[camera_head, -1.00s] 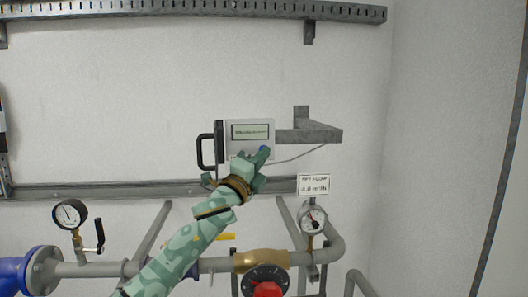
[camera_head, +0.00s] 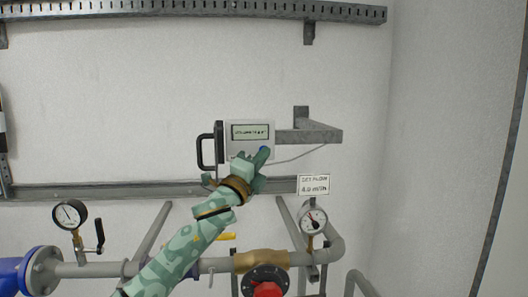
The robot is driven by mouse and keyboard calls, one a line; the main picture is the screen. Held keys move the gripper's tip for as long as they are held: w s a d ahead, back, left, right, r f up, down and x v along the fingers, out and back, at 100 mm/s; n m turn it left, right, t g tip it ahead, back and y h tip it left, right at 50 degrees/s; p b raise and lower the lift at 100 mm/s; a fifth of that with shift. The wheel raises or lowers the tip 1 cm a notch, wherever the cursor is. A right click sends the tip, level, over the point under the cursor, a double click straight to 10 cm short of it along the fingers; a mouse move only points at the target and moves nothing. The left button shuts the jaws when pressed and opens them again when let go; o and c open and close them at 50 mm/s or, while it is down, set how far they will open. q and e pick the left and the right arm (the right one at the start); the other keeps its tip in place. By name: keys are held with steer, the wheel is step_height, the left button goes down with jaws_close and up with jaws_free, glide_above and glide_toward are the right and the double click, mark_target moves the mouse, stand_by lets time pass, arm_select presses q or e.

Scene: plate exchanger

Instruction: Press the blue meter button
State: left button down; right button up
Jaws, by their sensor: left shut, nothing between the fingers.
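The meter (camera_head: 233,147) is a light grey box on the wall with a dark-framed greenish display (camera_head: 250,132) showing small dark text that I cannot read. The blue button (camera_head: 263,149) shows as a small blue spot at the meter's lower right. My left gripper (camera_head: 261,156) is shut and empty, with its fingertips at the blue button. They look to be at or touching it, but they partly cover it, so I cannot tell whether it is pressed in. My right gripper is not in view.
A black handle (camera_head: 206,151) stands at the meter's left. A grey bracket (camera_head: 315,134) juts out at its right, above a thin cable. Below are pipes, a brass valve with a red knob (camera_head: 267,290), two gauges and a flow sign (camera_head: 313,184).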

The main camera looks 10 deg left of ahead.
arm_select(q)
steer(key=shift+w, duration=0.2)
stand_by(0.5)
steer(key=shift+w+a, duration=0.15)
steer(key=shift+w, duration=0.1)
steer(key=shift+w+a, duration=0.1)
steer(key=shift+w, duration=0.25)
stand_by(0.8)
steer(key=shift+s+r, duration=0.1)
steer(key=shift+s, duration=0.05)
steer(key=shift+s+d, duration=0.2)
steer(key=shift+s, duration=0.45)
steer(key=s+p, duration=0.1)
steer(key=s, duration=0.1)
steer(key=s+d+p, duration=0.1)
steer(key=s+p, duration=0.1)
steer(key=shift+s+d, duration=0.2)
steer(key=shift+s, duration=0.2)
